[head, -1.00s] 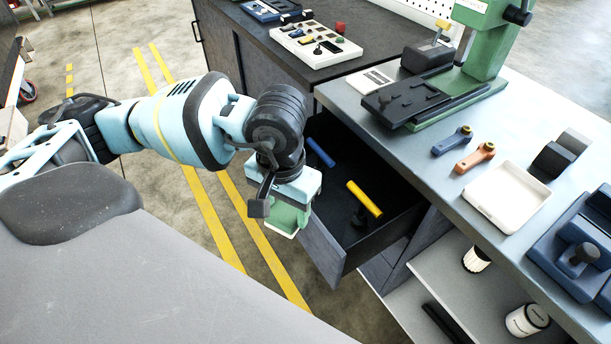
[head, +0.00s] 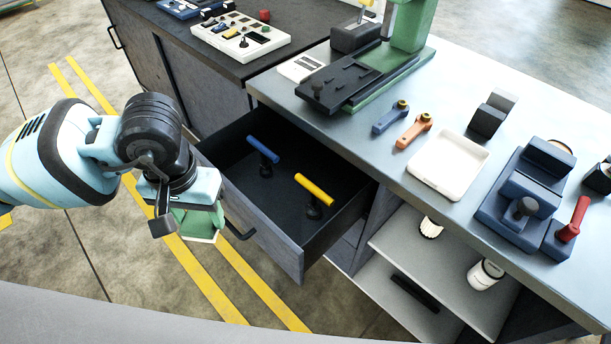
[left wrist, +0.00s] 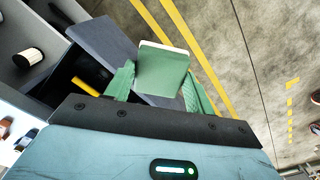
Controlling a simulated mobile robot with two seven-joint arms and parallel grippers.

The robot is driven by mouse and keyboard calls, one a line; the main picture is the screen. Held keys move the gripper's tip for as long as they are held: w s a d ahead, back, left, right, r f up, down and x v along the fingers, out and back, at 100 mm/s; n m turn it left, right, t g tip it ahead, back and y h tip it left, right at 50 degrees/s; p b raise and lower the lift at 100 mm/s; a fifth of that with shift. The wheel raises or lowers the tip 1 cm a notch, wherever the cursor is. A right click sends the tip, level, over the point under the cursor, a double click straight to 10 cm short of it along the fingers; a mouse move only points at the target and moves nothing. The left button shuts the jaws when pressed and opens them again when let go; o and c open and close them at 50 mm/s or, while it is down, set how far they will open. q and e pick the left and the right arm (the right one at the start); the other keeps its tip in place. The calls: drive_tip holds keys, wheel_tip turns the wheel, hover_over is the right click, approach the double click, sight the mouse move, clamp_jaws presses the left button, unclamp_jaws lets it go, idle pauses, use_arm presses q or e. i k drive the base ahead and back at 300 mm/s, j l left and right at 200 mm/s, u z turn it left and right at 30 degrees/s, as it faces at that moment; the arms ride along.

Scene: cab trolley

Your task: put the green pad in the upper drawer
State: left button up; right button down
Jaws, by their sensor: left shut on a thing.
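My left gripper (head: 197,222) is shut on the green pad (left wrist: 163,72), which has a pale edge. In the left wrist view the pad sits between the two green fingers (left wrist: 160,88). In the head view the fingers hide most of it. The upper drawer (head: 262,238) is pulled open, and its dark inside is visible. The gripper hangs just left of the drawer front in the head view, over the floor. My right gripper is not in view.
A blue-handled tool (head: 263,150) and a yellow-handled tool (head: 314,190) are in the drawer, with bare floor around them. The bench (head: 460,110) carries a green press (head: 408,28), a white tray (head: 449,167) and blue fixtures. Open shelves (head: 400,245) lie below.

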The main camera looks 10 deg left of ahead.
sight(275, 215)
drive_tip(key=i+l, duration=0.65)
drive_tip(key=i, duration=0.15)
